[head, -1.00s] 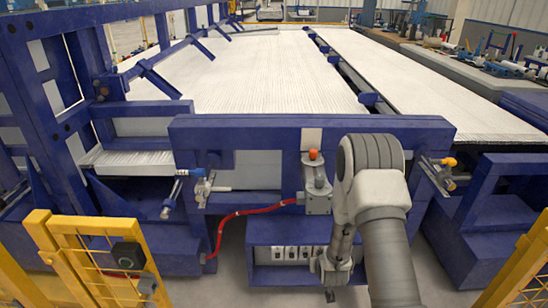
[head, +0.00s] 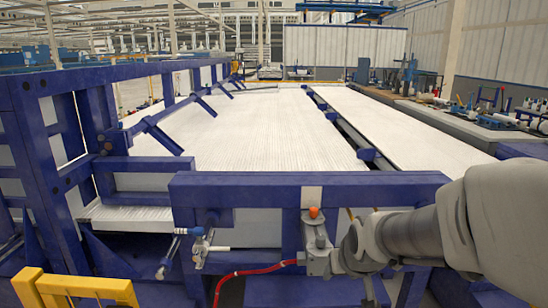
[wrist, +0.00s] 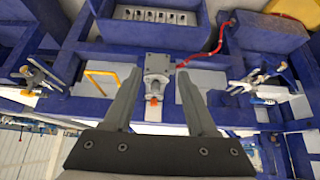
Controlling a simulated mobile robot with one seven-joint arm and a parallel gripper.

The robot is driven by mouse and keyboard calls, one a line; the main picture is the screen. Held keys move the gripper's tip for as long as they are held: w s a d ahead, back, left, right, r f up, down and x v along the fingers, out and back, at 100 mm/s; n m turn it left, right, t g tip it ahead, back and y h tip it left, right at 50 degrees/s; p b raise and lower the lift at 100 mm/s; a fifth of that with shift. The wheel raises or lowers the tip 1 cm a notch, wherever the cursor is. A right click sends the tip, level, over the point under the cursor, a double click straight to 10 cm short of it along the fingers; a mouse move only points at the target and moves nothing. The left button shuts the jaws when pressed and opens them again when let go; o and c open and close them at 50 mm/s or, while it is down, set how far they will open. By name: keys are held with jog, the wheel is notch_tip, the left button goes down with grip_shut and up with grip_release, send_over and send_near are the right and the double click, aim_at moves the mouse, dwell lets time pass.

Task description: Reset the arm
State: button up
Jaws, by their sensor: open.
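My gripper (wrist: 160,105) shows in the wrist view with its two grey fingers spread wide apart and nothing between them. Beyond the fingers is a grey metal fitting with an orange knob (wrist: 153,99), mounted on the blue frame. My arm comes in from the right in the head view and reaches left to the front of the blue frame (head: 250,187), by the same orange-topped fitting (head: 314,212). The fingertips are not clear in the head view.
A red hose (head: 250,272) runs from the fitting to the lower left. A yellow barrier (head: 75,287) stands at front left. A workbench with tools (head: 470,125) is at the right.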

jog(key=s+r+g, duration=0.1)
jog(key=s+r, duration=0.3)
jog(key=s, duration=0.5)
jog(key=s+r, duration=0.4)
jog(key=s, duration=0.6)
notch_tip(320, 180, up, 16)
jog(key=p, duration=1.6)
jog(key=shift+f, duration=0.15)
jog(key=shift+c, duration=0.6)
jog(key=shift+w, duration=0.1)
jog(key=shift+d, duration=0.2)
